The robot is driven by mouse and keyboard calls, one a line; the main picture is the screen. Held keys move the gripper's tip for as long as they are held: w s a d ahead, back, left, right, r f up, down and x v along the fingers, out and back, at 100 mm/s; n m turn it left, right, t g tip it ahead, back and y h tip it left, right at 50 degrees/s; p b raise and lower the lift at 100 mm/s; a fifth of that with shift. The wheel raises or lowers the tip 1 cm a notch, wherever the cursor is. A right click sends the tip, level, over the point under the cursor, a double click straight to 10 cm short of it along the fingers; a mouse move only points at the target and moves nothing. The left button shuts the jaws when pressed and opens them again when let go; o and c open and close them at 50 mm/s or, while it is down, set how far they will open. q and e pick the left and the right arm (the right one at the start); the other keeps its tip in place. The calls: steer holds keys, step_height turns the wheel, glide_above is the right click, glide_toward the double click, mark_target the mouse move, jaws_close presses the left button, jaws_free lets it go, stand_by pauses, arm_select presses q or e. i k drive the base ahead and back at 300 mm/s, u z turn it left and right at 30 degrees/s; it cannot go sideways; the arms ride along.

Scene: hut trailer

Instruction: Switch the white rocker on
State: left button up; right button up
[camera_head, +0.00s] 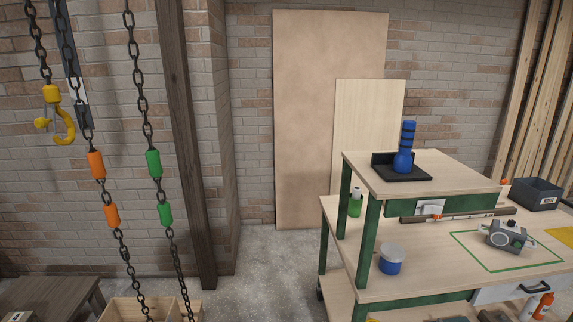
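A small white fitting (430,207) sits on the green front rail (458,203) under the raised shelf of the workbench, right of the middle of the view. It looks like a switch plate, but it is too small to tell a rocker on it or which way one is tipped. A long brown bar (465,214) runs just below and in front of it, close to its lower edge. Neither of my grippers is in view.
Chains (140,85) hang at left. Floor (262,275) left of the bench is clear.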

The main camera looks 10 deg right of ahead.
mark_target(435, 210)
steer(key=z, duration=0.45)
steer(key=k, duration=0.35)
steer(key=z, duration=0.8)
steer(key=i, duration=0.45)
steer(key=u, duration=0.05)
